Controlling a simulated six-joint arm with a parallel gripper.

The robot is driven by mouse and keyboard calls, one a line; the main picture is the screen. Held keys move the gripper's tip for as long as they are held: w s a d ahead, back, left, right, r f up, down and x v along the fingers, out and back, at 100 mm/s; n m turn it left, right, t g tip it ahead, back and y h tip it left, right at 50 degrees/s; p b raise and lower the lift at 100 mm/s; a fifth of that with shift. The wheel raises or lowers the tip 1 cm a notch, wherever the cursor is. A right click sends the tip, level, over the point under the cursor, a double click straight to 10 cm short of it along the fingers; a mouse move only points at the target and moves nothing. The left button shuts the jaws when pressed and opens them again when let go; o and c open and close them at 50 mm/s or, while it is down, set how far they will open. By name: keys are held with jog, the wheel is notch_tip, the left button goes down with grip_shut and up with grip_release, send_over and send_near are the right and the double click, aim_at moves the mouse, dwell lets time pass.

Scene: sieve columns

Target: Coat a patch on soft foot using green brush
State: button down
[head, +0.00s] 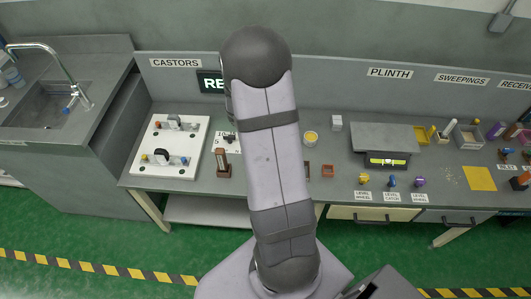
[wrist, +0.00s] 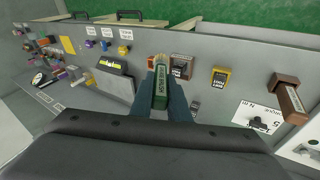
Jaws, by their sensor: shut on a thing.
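My gripper (wrist: 167,92) shows in the wrist view, its dark fingers shut on a green brush (wrist: 160,88) with a pale tip and a white label down its side. The brush points away from the wrist, over the grey bench. In the head view my own arm hides the gripper and the brush. I cannot pick out the soft foot for certain. A small brown block (wrist: 182,66) and a yellow block (wrist: 220,78), both labelled, stand right of the brush in the wrist view; their labels are too small to read surely.
A taller brown block (wrist: 288,92) stands farther right. The grey platform with a level (head: 386,161) and small coloured knobs (head: 392,182) are right of my arm in the head view. A white board (head: 170,146) lies at left, beside the sink (head: 48,105).

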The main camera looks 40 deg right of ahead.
jog(key=w+d+n+t+y, duration=0.1)
jog(key=w+n+t, duration=0.4)
jog(key=w+n, duration=0.4)
jog(key=shift+w+d+f+p, duration=0.2)
jog(key=shift+w+f+p, duration=0.25)
jog(key=shift+w, duration=0.75)
jog(key=shift+y, duration=0.3)
jog(key=shift+f+b, duration=2.2)
jog(key=shift+f, duration=0.3)
jog(key=shift+r+b, duration=0.25)
jog(key=shift+b, duration=0.15)
jog(key=shift+r, duration=0.2)
